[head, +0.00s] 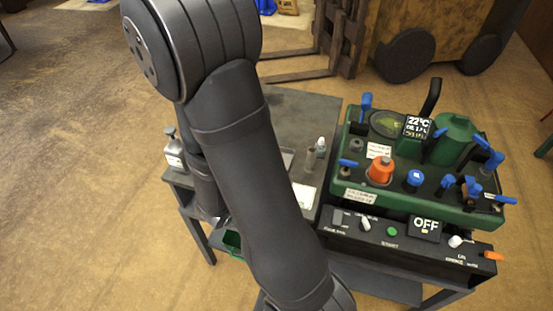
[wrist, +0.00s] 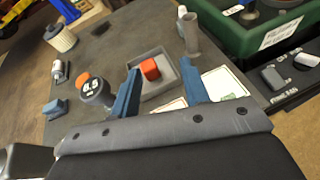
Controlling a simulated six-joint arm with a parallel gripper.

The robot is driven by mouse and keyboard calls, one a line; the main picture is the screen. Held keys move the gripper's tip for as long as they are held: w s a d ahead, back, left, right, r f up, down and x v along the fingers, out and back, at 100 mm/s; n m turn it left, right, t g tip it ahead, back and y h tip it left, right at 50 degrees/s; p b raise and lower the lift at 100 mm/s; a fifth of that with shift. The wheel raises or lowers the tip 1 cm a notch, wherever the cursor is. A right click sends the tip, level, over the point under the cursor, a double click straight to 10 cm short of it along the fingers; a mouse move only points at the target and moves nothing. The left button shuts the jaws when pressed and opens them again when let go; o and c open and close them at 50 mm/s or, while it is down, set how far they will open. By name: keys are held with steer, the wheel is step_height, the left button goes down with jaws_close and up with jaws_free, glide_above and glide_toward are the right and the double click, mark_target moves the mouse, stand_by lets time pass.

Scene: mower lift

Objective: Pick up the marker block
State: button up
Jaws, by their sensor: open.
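A small orange-red block (wrist: 149,69), which looks like the marker block, lies in a shallow grey tray (wrist: 165,86) in the wrist view. My gripper (wrist: 160,67) is open, with its two blue fingers apart and nothing held. In the picture the block shows between the fingertips, closer to the left one. I cannot tell the height of the fingers above the tray. In the head view my arm covers the gripper, the block and most of the tray.
A dark knob-like part with a red end (wrist: 92,88) stands close left of the left finger. A grey cylinder (wrist: 192,35) stands behind the tray. A blue block (wrist: 55,109) lies farther left. The green machine (head: 460,205) and control panel (head: 400,240) are at right.

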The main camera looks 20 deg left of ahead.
steer(key=s+a+f+n+y, duration=0.1)
steer(key=s+f+n+y, duration=0.2)
steer(key=s, duration=0.1)
steer(key=x, duration=1.2)
steer(key=shift+a, duration=0.3)
steer(key=shift+f+x, duration=0.2)
steer(key=shift+x, duration=1.15)
steer(key=shift+f+x, duration=0.2)
steer(key=shift+x, duration=1.15)
steer(key=shift+s+a, duration=0.1)
steer(key=shift+s, duration=0.1)
steer(key=c, duration=0.7)
steer(key=shift+c, duration=0.2)
steer(key=shift+r, duration=0.15)
